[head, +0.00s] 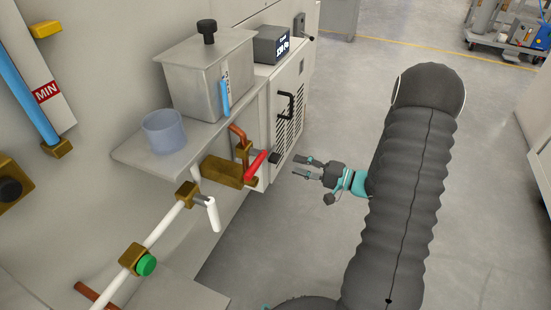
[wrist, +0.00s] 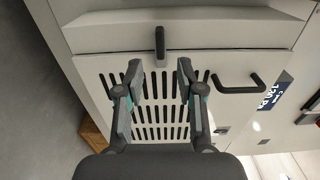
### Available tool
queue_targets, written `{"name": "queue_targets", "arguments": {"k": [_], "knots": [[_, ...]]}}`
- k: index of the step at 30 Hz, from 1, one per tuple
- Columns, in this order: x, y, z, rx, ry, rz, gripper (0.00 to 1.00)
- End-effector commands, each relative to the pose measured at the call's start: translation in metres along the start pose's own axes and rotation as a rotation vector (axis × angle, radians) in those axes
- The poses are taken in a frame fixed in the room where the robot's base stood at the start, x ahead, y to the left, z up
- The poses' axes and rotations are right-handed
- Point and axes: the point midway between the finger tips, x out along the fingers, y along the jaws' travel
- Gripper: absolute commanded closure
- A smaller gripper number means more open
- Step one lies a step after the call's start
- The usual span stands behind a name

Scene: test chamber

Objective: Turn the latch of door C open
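A white vented door (wrist: 200,66) fills much of the wrist view, with rows of dark slots and a black pull handle (wrist: 238,84). No letter is readable on it. A dark latch lever (wrist: 160,42) sits at the door's edge, its length in line with the gap between my fingers. My gripper (wrist: 159,72) is open and empty, fingertips just short of the lever in the picture. In the head view my gripper (head: 306,167) is to the right of the dark latch (head: 275,158), with a visible gap. The door (head: 290,122) is seen at a steep angle and looks shut.
A red-handled valve (head: 256,165) and copper pipe (head: 238,135) are left of the latch. A shelf (head: 128,154) holds a metal tank (head: 195,85) and a blue cup (head: 163,131). A pressure display (head: 283,46) stands behind. Floor (head: 330,100) beyond my gripper is clear.

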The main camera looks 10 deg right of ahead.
Motion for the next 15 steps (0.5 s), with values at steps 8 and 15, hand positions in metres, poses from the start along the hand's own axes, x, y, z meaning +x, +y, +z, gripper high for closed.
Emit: {"name": "queue_targets", "arguments": {"k": [8,15], "knots": [[0.052,0.0,0.001,0.001,-0.004,0.001,0.62],[0.078,0.0,0.0,0.001,-0.001,0.0,0.62]]}}
